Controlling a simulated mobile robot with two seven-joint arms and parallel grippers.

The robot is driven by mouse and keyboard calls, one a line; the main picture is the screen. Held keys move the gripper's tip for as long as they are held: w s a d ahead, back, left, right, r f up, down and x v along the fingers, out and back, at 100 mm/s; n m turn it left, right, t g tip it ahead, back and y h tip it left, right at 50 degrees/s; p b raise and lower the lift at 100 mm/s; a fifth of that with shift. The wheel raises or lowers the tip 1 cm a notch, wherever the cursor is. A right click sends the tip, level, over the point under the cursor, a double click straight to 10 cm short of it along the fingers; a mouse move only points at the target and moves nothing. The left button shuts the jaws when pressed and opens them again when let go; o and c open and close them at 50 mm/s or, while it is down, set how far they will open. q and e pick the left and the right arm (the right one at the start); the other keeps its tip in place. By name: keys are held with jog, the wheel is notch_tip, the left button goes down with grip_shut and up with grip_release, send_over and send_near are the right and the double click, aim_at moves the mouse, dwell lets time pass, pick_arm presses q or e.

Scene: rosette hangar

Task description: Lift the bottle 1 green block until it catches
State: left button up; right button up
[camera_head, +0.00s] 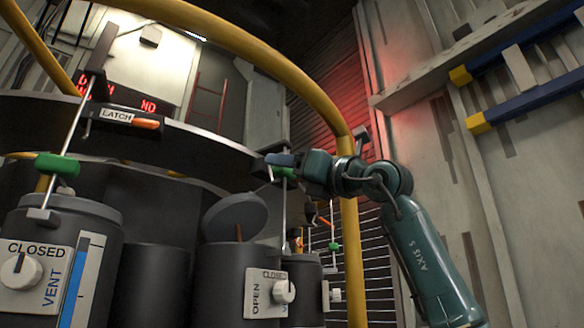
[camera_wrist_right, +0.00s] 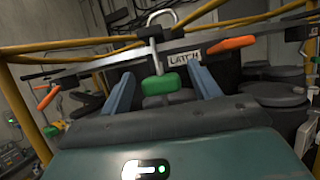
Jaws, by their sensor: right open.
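My right gripper (camera_head: 268,161) is open, and its arm comes in from the right in the head view. A green block (camera_head: 287,173) on a thin upright rod is right at its fingers. In the right wrist view the green block (camera_wrist_right: 160,88) lies between the two spread blue fingers of the gripper (camera_wrist_right: 161,72), with gaps on both sides. Another green block (camera_head: 57,165) sits on a rod above the left grey bottle (camera_head: 70,218). I cannot read which bottle is number 1. My left gripper is not in view.
A LATCH label (camera_head: 117,116) with an orange handle (camera_head: 147,124) is on the dark curved rim. A yellow rail (camera_head: 325,108) arches close to my right arm. More dark bottles (camera_head: 218,278) with dials stand below. A small green block (camera_head: 334,246) hangs lower down.

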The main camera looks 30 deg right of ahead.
jog(key=b+v, duration=0.4)
jog(key=v, duration=0.5)
jog(key=shift+b, duration=0.4)
dwell(0.6)
